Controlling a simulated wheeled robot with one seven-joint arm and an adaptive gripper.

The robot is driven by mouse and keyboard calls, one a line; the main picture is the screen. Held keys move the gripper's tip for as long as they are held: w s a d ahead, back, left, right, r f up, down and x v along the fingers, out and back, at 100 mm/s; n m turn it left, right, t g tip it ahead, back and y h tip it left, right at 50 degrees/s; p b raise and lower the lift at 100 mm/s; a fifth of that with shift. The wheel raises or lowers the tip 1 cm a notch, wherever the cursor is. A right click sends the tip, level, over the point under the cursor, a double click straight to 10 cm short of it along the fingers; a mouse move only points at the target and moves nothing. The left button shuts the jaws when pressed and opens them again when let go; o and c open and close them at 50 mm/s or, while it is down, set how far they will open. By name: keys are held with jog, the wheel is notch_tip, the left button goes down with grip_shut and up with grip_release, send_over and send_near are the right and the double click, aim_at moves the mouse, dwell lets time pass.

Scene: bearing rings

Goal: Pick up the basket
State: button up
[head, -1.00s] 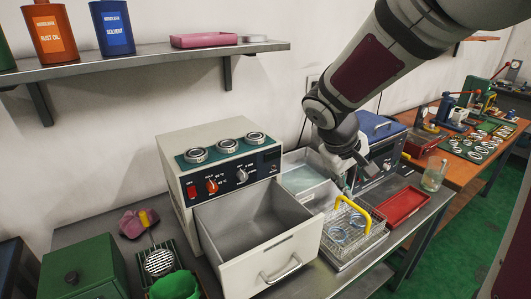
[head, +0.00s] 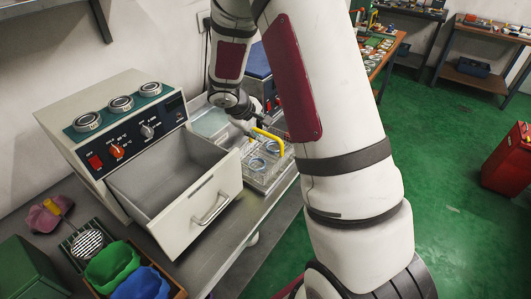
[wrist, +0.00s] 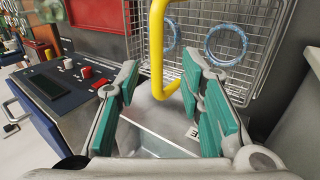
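The wire basket (head: 249,178) stands on the metal bench with a yellow handle (head: 268,137) arching over it. Blue-grey rings (head: 258,164) lie inside it. In the wrist view, the basket mesh (wrist: 262,22) fills the upper part, with two rings (wrist: 227,44) seen against it. My gripper (wrist: 163,82) is open, with its teal pads apart on either side of the yellow handle in the picture. I cannot tell how deep the handle sits between the pads, and neither pad visibly grips it. In the head view my arm hides part of the area right of the basket.
A cream machine (head: 112,110) with an open drawer (head: 190,215) stands left of the basket. A tank (head: 211,122) lies behind, beside a blue-topped machine (head: 258,62). A red tray (wrist: 98,12) shows in the wrist view.

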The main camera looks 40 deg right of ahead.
aim_at(265, 133)
jog(key=shift+p+x, duration=0.3)
jog(key=shift+x, duration=2.6)
jog(key=shift+d+r, duration=0.1)
jog(key=shift+r, duration=0.05)
grip_shut()
